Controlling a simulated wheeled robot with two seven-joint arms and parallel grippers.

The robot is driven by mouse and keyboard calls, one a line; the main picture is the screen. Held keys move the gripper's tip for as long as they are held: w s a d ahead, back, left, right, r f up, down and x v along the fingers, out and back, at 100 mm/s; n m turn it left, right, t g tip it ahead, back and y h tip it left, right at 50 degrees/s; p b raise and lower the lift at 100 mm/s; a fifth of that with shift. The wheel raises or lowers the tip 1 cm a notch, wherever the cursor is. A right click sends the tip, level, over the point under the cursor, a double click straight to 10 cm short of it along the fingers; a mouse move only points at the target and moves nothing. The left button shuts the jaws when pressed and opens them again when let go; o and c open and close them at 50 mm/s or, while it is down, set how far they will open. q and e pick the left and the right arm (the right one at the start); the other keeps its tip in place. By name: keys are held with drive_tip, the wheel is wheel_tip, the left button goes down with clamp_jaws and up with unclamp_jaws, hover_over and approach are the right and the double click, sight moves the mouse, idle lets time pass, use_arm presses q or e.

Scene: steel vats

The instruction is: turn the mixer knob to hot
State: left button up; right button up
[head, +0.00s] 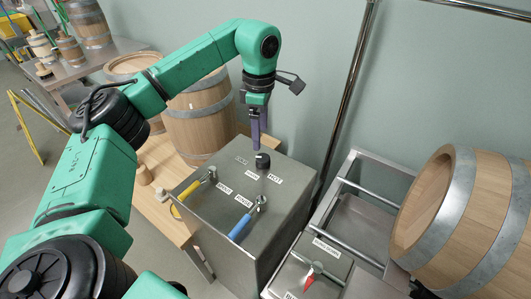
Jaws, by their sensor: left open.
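The black mixer knob (262,160) stands on the top of a steel box (268,221), near its back. Small labels surround the knob; the one at its lower right (275,179) appears to read HOT, and the others are too small to read surely. My left gripper (258,144) points down just above and behind the knob, with its purple fingers close to it. The left gripper is open; whether its fingers touch or straddle the knob cannot be told. My right gripper is not in view.
A yellow-handled lever (190,191) and a blue-handled lever (241,228) share the box top. A red-tipped lever (309,281) sits on a lower panel at right. Barrels (198,120) stand behind left, and a large barrel (479,211) lies at right. A steel pipe (350,85) rises behind.

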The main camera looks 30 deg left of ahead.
sight(263, 157)
use_arm(q)
drive_tip(key=f, duration=0.2)
drive_tip(key=f+p, duration=0.1)
drive_tip(key=f, duration=0.5)
drive_tip(key=shift+w+d+f, duration=0.15)
drive_tip(key=shift+w+f, duration=0.05)
drive_tip(key=shift+w, duration=0.15)
drive_tip(key=shift+s+f, duration=0.1)
drive_tip(key=shift+f, duration=0.4)
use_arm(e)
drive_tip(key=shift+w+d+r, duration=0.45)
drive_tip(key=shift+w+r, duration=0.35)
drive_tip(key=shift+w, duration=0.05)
use_arm(q)
clamp_jaws()
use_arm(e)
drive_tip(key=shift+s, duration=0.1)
